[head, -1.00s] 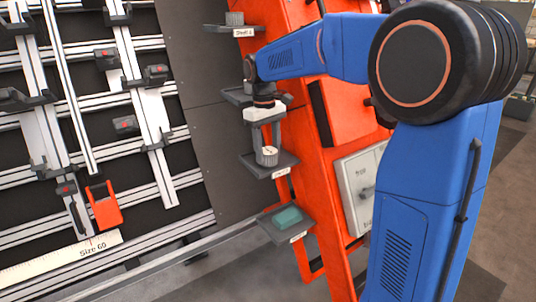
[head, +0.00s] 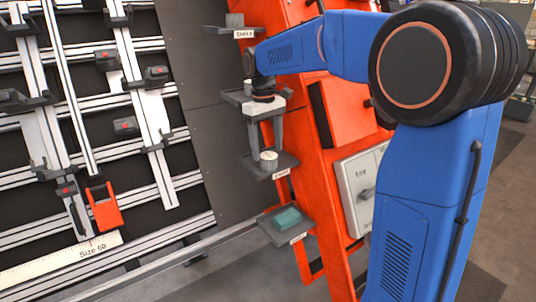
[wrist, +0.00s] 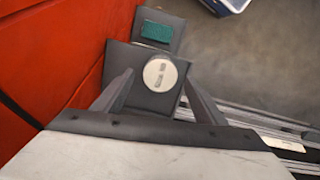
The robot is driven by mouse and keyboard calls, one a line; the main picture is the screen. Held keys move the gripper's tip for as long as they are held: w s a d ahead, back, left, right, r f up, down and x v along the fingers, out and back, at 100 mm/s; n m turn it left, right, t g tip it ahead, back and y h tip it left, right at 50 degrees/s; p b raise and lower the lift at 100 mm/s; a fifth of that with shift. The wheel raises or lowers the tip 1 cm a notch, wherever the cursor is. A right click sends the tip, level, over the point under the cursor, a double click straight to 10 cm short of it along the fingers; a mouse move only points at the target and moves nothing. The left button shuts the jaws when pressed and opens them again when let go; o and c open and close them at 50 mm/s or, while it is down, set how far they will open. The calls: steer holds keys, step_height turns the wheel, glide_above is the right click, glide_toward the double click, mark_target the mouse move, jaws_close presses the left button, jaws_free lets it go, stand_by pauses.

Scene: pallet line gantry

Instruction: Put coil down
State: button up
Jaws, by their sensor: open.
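The coil (head: 268,160), a short pale cylinder, stands upright on a small grey shelf (head: 285,162) on the orange column. In the wrist view the coil (wrist: 160,73) shows its round pale top with a dark slot, over the dark shelf plate (wrist: 148,100). My gripper (head: 266,146) is open and empty, pointing down just above the coil. In the wrist view the two fingertips of my gripper (wrist: 158,78) are spread to the left and right of the coil, with gaps on both sides.
A lower shelf (head: 270,232) holds a green block (head: 288,217). Higher shelves hold a small white cylinder (head: 248,88) and a grey cylinder (head: 234,19). The orange column (head: 300,110) is close on one side. A rack of rails (head: 100,130) stands at left.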

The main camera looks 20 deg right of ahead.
mark_target(266, 153)
step_height(266, 153, up, 9)
steer(key=shift+w+a, duration=0.15)
steer(key=shift+w, duration=0.15)
steer(key=s+d+f+m+t, duration=0.1)
steer(key=s+f, duration=0.4)
steer(key=s, duration=0.6)
steer(key=s+d+f+m+t, duration=0.2)
steer(key=s+d+f, duration=0.3)
steer(key=s, duration=0.6)
steer(key=s+d+f+m+t, duration=0.2)
steer(key=s+f, duration=0.4)
steer(key=s, duration=0.5)
steer(key=shift+s+d+f+t+y, duration=0.3)
steer(key=shift+s+d+f+t, duration=0.1)
steer(key=shift+d, duration=0.05)
